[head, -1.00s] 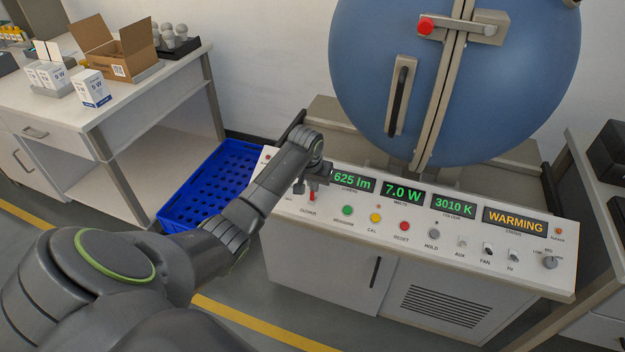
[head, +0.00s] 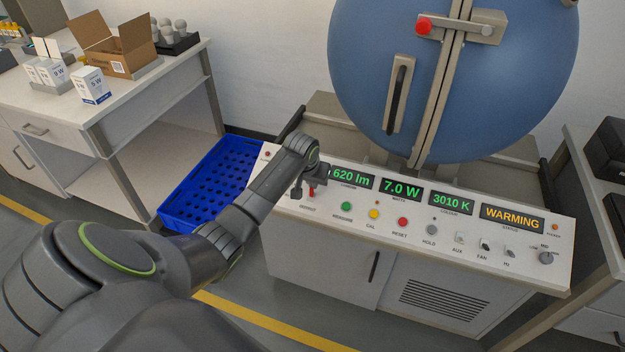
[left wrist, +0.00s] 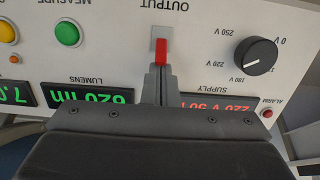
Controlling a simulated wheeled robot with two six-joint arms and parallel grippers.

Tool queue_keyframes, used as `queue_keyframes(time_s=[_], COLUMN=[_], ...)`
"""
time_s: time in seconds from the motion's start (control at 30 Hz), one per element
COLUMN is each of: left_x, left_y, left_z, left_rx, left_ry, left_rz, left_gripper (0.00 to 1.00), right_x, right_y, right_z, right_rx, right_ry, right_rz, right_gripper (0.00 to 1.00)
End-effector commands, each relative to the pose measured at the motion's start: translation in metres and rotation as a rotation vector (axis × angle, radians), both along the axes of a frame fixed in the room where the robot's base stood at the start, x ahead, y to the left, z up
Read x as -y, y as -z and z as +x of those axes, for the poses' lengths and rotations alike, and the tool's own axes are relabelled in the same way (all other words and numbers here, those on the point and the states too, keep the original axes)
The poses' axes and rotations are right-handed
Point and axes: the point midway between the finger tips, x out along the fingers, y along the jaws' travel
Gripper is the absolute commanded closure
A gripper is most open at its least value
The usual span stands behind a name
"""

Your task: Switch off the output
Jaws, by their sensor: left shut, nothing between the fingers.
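The white control panel (head: 385,222) stands below the blue sphere. The red OUTPUT switch (left wrist: 161,50) shows in the left wrist view, on a pale plate under the upside-down OUTPUT label; in the head view it is mostly hidden by my left gripper (head: 311,188). My left gripper also shows in the left wrist view (left wrist: 157,82), shut and empty, with its fingertips right at the red lever. I cannot tell whether they touch it. The displays (head: 351,178) read 620 lm, 7.0 W, 3010 K and WARMING. My right gripper is not in view.
The supply knob (left wrist: 255,56) and alarm light (left wrist: 266,113) lie beside the switch. Green (head: 346,206), yellow (head: 374,214) and red (head: 402,222) buttons sit to its right in the head view. A blue crate (head: 205,190) stands on the floor at left.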

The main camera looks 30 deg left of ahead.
Motion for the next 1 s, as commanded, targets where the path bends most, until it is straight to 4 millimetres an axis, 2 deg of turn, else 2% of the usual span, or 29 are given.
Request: queue_keyframes(time_s=[0.27,0.53,0.73,0.9,1.0], left_x=[0.002,0.005,0.007,0.009,0.008], left_y=[-0.002,0.001,0.007,0.013,0.005], left_z=[-0.006,-0.018,-0.028,-0.035,-0.033], left_rx=[0.077,0.271,0.457,0.612,0.622], left_ry=[-0.001,0.000,0.001,0.000,-0.001], left_rz=[0.017,0.063,0.109,0.147,0.149], left_gripper=[1.00,1.00,1.00,1.00,1.00], right_x=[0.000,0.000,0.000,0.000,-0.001], right_y=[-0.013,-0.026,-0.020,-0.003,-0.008], right_z=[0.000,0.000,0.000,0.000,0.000], right_rx=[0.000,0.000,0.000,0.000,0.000], right_ry=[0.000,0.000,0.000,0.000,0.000], right_rz=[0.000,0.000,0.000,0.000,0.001], right_gripper=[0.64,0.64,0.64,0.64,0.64])
